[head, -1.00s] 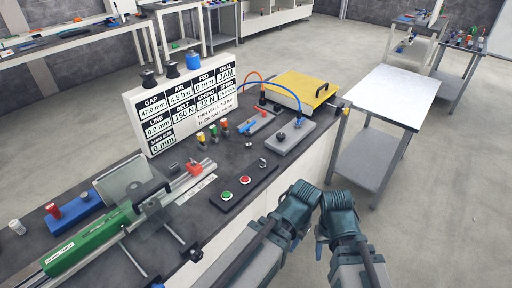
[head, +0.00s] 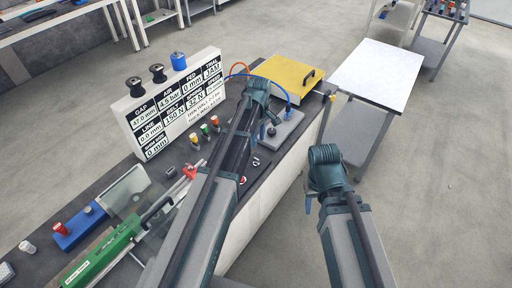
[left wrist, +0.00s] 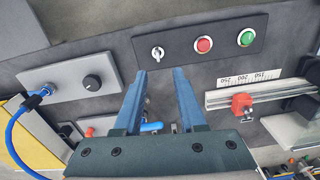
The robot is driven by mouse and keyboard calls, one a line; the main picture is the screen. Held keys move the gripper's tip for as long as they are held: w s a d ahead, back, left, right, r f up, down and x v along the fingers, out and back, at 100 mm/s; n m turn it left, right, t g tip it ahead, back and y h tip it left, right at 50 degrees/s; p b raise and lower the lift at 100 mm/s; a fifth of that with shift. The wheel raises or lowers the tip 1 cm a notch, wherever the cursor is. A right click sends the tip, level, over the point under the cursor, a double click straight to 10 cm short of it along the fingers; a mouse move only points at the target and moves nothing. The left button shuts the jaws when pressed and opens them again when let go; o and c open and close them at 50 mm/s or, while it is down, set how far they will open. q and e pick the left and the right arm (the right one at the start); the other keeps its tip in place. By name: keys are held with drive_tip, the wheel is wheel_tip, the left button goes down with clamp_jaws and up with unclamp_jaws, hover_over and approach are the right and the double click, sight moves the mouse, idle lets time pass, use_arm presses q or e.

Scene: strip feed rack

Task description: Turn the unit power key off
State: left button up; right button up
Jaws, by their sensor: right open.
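The silver key switch (left wrist: 157,52) sits at the left end of a black panel (left wrist: 227,36) in the left wrist view. A red button (left wrist: 204,44) and a green button (left wrist: 246,37) are on the same panel. The key switch also shows in the head view (head: 256,161), just right of my left arm. My left gripper (left wrist: 160,74) has its two blue fingers apart and empty, with the tips just below the key in the picture; contact is not visible. My right gripper (head: 318,195) is open, right of the bench over the floor, its fingertips partly hidden.
A grey box (left wrist: 100,76) with a black knob and blue hose stands beside the panel. A rail with a red clamp (left wrist: 241,103) is at the right. The yellow-lidded box (head: 285,76) and display board (head: 175,100) stand behind. A white-topped table (head: 375,70) is at right.

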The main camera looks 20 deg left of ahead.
sight(256, 161)
use_arm(q)
drive_tip(key=shift+n, duration=0.5)
drive_tip(key=f+b, duration=0.8)
drive_tip(key=b, duration=0.1)
drive_tip(key=w+a+f+b, duration=0.1)
drive_tip(key=f+b, duration=0.3)
drive_tip(key=f, duration=0.1)
drive_tip(key=shift+b, duration=0.4)
clamp_jaws()
